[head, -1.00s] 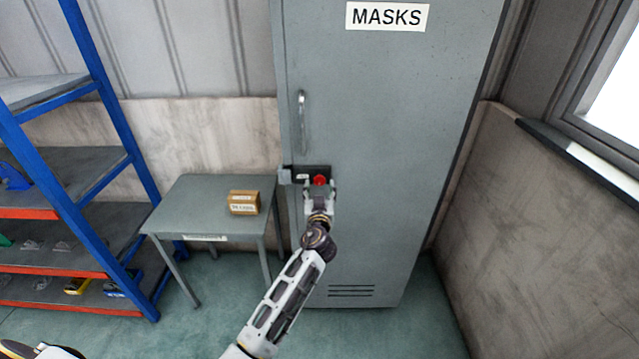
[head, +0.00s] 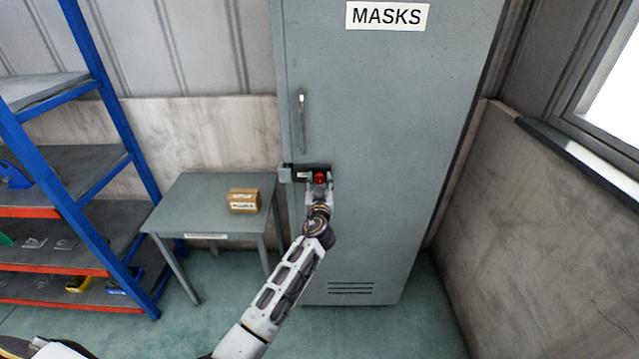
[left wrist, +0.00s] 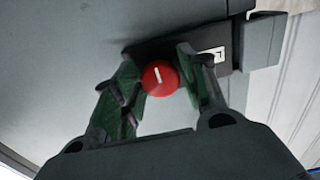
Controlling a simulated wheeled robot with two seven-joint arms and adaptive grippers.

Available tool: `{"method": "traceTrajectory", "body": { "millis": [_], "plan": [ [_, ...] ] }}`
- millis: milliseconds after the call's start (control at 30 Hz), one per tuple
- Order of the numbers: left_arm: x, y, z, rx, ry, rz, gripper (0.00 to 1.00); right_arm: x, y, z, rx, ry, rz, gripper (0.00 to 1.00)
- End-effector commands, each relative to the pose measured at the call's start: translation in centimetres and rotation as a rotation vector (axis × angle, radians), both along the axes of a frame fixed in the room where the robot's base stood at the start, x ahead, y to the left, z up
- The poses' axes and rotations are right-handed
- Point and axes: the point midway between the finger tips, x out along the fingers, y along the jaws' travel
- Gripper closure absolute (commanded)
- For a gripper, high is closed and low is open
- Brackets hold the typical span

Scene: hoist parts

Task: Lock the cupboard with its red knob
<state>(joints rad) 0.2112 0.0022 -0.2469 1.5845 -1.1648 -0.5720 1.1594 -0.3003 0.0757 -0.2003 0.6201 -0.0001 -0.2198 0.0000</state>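The grey cupboard (head: 385,125) stands upright with its door shut flush, under a MASKS label. Its red knob (head: 320,178) sits on a dark lock plate (head: 298,173) at the door's left edge. In the left wrist view the round red knob (left wrist: 160,77) shows a short white line, tilted a little from upright. My left gripper (head: 320,184) reaches up to it, one finger on each side. My right gripper is not in view.
A small grey table (head: 190,205) with a cardboard box (head: 244,201) stands left of the cupboard. A blue shelf rack (head: 105,100) is farther left. The door handle (head: 301,118) is above the lock. A wall and window (head: 610,95) are at right.

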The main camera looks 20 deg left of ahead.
Motion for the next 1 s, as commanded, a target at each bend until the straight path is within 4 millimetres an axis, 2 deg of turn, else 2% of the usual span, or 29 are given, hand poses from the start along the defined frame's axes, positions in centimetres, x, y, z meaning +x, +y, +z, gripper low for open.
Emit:
{"method": "traceTrajectory", "body": {
  "millis": [33, 200, 633, 1000],
  "plan": [
    [0.0, 0.0, 0.0, 0.0, 0.0, 0.0, 0.68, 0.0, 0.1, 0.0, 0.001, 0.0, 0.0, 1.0],
    [0.0, 0.0, 0.0, 0.0, 0.0, 0.0, 0.88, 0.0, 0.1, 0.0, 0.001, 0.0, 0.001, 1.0],
    [0.0, 0.0, 0.0, 0.044, 0.012, 0.0, 0.88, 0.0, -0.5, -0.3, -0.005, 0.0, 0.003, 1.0],
    [0.0, 0.0, 0.0, 0.21, 0.058, -0.001, 0.88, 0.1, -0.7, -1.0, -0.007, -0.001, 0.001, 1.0]
  ]
}}
